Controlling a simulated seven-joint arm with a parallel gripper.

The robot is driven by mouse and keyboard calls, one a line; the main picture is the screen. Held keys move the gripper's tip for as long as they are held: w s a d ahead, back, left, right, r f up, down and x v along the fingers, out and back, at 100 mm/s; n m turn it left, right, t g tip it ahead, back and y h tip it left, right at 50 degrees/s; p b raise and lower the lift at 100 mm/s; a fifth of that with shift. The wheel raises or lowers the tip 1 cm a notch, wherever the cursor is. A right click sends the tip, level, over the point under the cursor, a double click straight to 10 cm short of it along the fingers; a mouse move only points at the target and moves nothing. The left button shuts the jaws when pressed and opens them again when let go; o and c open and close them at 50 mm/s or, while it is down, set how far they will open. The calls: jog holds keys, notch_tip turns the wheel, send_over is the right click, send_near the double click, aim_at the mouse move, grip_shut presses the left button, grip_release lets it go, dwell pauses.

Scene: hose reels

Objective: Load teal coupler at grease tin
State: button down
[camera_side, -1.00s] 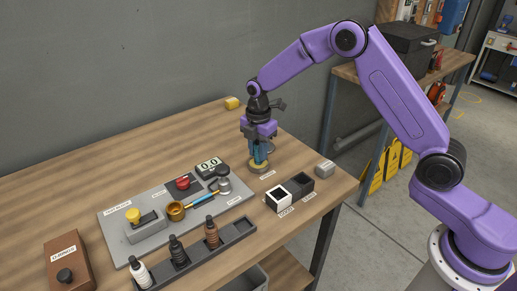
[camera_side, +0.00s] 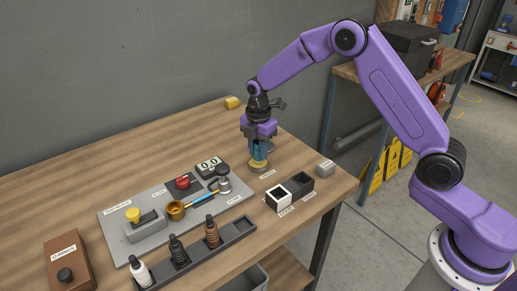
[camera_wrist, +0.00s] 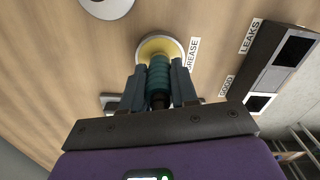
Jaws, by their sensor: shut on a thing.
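The teal coupler (camera_wrist: 159,76) is a ribbed cylinder held between the two fingers of my gripper (camera_wrist: 160,88). In the side view my gripper (camera_side: 259,150) points straight down and is shut on it. The grease tin (camera_wrist: 160,46) is a round, shallow tin with yellow grease and a pale rim, beside a label reading GREASE. In the side view the tin (camera_side: 259,167) sits right under the fingers. The coupler's lower end is at the tin's grease; the wrist view does not show clearly how deep it sits.
Two bins, white GOOD (camera_side: 279,197) and dark LEAKS (camera_side: 299,184), stand right of the tin. A grey board (camera_side: 160,240) holds a gauge, a red knob and a yellow-topped fixture. A rack (camera_side: 200,255) with several bottles lies in front. A small grey block (camera_side: 325,169) sits near the right edge.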

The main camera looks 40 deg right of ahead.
jog(key=shift+r, duration=3.5)
